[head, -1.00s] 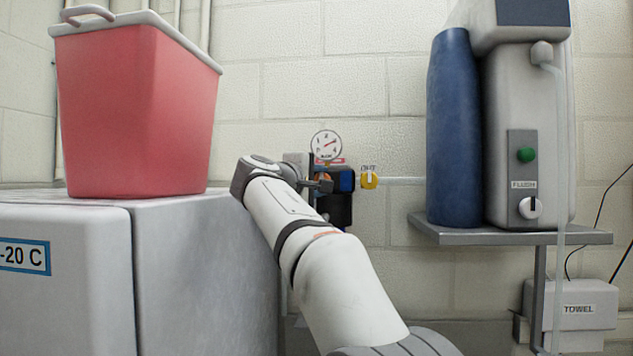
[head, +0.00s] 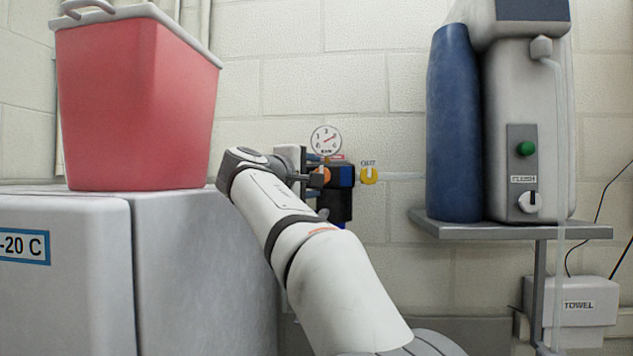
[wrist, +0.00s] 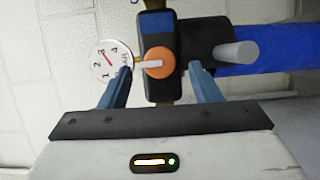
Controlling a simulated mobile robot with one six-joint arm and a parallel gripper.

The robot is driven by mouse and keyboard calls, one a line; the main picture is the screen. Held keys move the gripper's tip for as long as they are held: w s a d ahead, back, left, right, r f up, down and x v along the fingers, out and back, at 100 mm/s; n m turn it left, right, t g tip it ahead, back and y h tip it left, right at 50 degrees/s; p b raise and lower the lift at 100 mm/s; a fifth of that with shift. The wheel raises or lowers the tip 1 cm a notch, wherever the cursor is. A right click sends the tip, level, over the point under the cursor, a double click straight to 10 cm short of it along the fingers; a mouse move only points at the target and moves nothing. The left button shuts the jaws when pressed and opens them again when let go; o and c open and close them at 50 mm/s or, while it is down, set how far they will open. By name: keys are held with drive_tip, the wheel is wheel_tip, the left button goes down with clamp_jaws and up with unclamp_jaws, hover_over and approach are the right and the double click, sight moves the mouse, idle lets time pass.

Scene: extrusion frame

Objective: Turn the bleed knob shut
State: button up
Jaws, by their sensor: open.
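An orange knob (wrist: 158,62) with a white pointer bar sits on the black regulator body (wrist: 155,30). I cannot read a label that names it as the bleed knob. In the wrist view its pointer lies nearly level. My gripper (wrist: 158,80) is open and empty, with one blue-grey finger on each side of the knob, both apart from it. In the head view the orange knob (head: 326,177) shows just right of my gripper (head: 308,178), partly hidden. A yellow knob (head: 369,176) with a small label above it is further right.
A pressure gauge (head: 326,140) sits just above the regulator. A red bin (head: 135,110) stands on the freezer (head: 200,250) to the left. A blue cylinder (head: 453,130) and a grey dispenser (head: 525,100) stand on a shelf (head: 510,232) to the right.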

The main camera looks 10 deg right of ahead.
drive_tip(key=b+v, duration=0.1)
drive_tip(key=v, duration=0.4)
idle(0.5)
